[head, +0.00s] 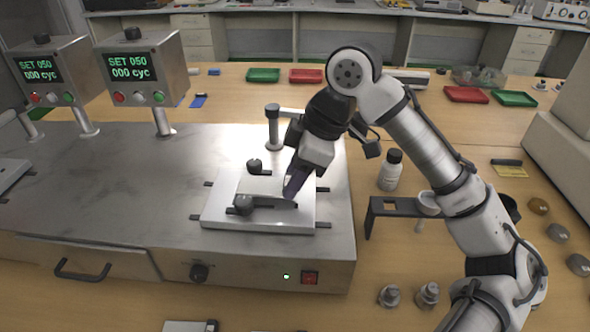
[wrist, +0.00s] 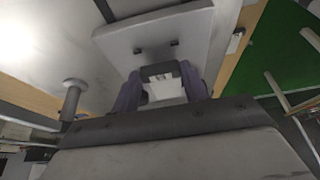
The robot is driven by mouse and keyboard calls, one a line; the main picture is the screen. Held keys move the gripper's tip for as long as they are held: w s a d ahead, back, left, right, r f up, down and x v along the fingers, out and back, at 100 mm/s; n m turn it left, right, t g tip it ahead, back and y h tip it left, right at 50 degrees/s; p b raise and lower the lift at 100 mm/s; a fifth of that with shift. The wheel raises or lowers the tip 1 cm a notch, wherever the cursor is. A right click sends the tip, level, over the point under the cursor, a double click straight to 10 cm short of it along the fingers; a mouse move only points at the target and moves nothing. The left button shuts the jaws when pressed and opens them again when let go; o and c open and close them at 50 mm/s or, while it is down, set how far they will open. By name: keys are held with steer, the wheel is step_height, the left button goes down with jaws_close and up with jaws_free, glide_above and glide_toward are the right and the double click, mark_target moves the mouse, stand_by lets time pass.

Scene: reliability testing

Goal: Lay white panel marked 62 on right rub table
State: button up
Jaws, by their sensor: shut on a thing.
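The right rub table (head: 215,217) is a pale raised plate at the right end of the grey machine. Two dark clamp bars with round knobs lie across it, a front one (head: 265,203) and a back one (head: 258,169). A bright white panel (head: 262,186) shows between the bars; its number cannot be read. My gripper (head: 292,192) is low over the table's right half, its dark fingers close to the front bar's right end. In the wrist view my gripper (wrist: 163,84) is shut on what looks like the panel; the grip is partly hidden.
Two display boxes (head: 145,68) stand on the machine's left. A metal post (head: 273,128) rises behind the table. A white bottle (head: 390,170) and a dark bracket (head: 385,206) are to the right. Red and green trays (head: 263,75) lie behind.

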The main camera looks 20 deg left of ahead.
steer(key=shift+f, duration=0.3)
steer(key=shift+f, duration=0.4)
steer(key=shift+f, duration=0.2)
stand_by(0.4)
steer(key=o, duration=1)
steer(key=shift+o, duration=0.2)
steer(key=shift+r, duration=0.1)
steer(key=p+v, duration=0.6)
steer(key=shift+d+r, duration=0.25)
steer(key=shift+r, duration=0.15)
